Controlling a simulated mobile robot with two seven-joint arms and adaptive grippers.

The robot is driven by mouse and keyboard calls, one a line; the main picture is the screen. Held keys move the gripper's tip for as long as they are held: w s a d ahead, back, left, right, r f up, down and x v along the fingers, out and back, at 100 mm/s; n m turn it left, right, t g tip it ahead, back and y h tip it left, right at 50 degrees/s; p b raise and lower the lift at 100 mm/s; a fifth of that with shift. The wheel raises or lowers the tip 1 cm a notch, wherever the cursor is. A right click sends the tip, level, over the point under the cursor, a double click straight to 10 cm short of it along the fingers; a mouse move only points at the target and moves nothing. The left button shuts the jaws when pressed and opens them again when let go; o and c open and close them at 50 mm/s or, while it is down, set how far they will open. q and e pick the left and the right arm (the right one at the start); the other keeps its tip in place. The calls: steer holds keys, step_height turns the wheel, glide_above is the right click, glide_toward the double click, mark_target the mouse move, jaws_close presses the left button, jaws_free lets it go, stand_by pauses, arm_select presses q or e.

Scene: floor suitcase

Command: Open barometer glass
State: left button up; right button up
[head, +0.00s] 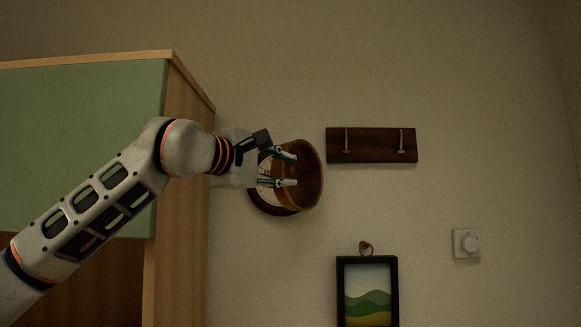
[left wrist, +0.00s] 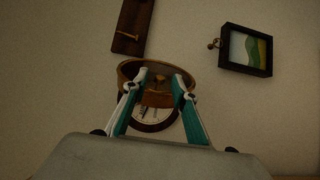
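The barometer hangs on the wall, with a white dial (head: 265,172) on a dark round base. Its brass-rimmed glass cover (head: 312,175) stands swung out from the dial towards the right, so it is open. In the left wrist view the cover (left wrist: 135,70) shows above the dial (left wrist: 152,118). My left gripper (head: 291,168) comes in from the left in front of the dial, its fingers spread apart beside the cover. In the left wrist view its fingertips (left wrist: 153,82) are apart, overlapping the cover; I cannot tell whether they touch it. My right gripper is not in view.
A dark hook board (head: 372,157) is on the wall to the upper right. A framed landscape picture (head: 367,290) hangs below right, and a wall dial switch (head: 466,244) is further right. A green and wood cabinet (head: 180,190) stands close on the left, behind my left arm.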

arm_select(q)
steer(key=shift+p+x, duration=0.3)
steer(key=shift+x, duration=0.9)
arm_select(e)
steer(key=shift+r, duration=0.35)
arm_select(q)
jaws_close()
steer(key=shift+d, duration=0.1)
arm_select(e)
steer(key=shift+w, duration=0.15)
